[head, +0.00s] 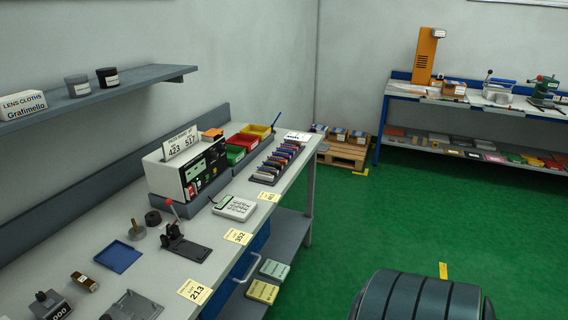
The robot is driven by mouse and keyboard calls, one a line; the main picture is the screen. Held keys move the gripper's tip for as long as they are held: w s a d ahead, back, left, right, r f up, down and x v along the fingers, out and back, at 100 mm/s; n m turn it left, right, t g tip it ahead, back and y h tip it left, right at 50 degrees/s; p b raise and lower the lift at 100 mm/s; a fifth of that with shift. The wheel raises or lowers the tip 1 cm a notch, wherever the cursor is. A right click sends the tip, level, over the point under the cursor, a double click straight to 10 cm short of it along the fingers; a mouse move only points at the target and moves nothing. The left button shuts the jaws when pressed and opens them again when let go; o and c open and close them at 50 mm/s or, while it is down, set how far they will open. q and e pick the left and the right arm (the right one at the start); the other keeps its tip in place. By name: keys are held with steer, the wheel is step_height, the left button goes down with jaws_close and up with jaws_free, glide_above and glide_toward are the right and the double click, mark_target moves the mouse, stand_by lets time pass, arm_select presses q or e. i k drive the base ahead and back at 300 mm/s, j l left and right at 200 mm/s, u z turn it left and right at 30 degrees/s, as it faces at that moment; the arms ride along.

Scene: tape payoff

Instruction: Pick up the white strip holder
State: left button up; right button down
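A dark rack (265,180) near the far end of the left bench holds a row of several thin upright pieces in red, blue, white and dark colours. A pale piece (267,171) stands among them, but it is too small to tell whether it is the white strip holder. A white flat item (297,136) lies at the bench's far end; I cannot tell what it is. Neither of my grippers is in view.
The left bench (215,234) also carries a black-and-white machine (188,166), a calculator-like device (234,207), a red-handled tool (178,238), a blue tray (118,256) and coloured bins (245,140). A dark ribbed rounded object (425,298) stands lower right. Green floor (400,215) is otherwise mostly clear.

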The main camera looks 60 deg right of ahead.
mark_target(265, 176)
steer(key=z, duration=1.65)
steer(key=i+l, duration=0.2)
steer(key=i+l+u, duration=0.15)
steer(key=l, duration=0.25)
steer(key=i+l, duration=0.15)
steer(key=l, duration=0.15)
steer(key=i+l+u, duration=0.15)
steer(key=i+l, duration=0.05)
steer(key=l, duration=0.1)
